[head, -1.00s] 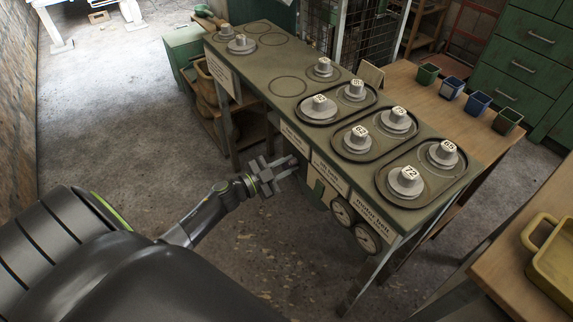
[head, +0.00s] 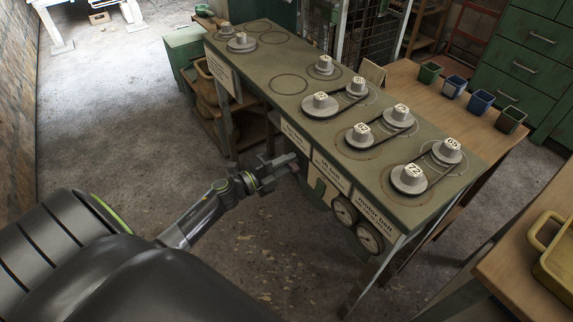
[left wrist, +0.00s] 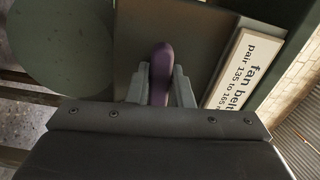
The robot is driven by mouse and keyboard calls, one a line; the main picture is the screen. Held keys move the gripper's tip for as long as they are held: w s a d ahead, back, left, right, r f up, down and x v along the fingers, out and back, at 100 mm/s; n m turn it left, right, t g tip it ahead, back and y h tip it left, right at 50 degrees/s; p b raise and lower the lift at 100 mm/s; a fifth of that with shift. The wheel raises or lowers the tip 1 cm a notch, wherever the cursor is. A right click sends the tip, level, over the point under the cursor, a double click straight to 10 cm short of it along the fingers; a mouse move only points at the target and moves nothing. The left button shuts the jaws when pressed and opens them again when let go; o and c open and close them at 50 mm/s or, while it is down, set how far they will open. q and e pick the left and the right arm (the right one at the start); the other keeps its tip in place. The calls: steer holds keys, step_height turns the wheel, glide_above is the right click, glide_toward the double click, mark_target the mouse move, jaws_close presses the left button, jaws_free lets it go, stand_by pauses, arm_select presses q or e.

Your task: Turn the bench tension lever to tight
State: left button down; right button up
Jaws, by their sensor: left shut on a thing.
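The tension lever shows in the left wrist view as a rounded purple-grey handle (left wrist: 161,72) at the bench front, beside the fan belt label (left wrist: 240,72). My left gripper (head: 286,164) is at the front side of the green bench (head: 245,72) and is shut on the handle, one finger on each side. In the head view the gripper largely hides the lever. On the bench top, three dark belts (head: 426,170) run straight and close around pairs of numbered grey pulleys, such as 72 (head: 409,180) and 63 (head: 360,136). My right gripper is not in view.
Loose pulleys (head: 241,44) stand at the far bench end. Several small bins (head: 452,87) line the wooden table behind. A yellow tray (head: 556,255) is at right. Floor in front is clear.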

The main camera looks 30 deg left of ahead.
arm_select(q)
steer(key=shift+f+m, duration=0.1)
steer(key=shift+m, duration=0.5)
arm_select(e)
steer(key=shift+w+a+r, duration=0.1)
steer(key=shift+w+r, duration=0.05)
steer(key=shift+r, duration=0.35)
arm_select(q)
steer(key=c, duration=1.3)
jaws_free()
steer(key=shift+b+v, duration=0.6)
steer(key=shift+v, duration=8.1)
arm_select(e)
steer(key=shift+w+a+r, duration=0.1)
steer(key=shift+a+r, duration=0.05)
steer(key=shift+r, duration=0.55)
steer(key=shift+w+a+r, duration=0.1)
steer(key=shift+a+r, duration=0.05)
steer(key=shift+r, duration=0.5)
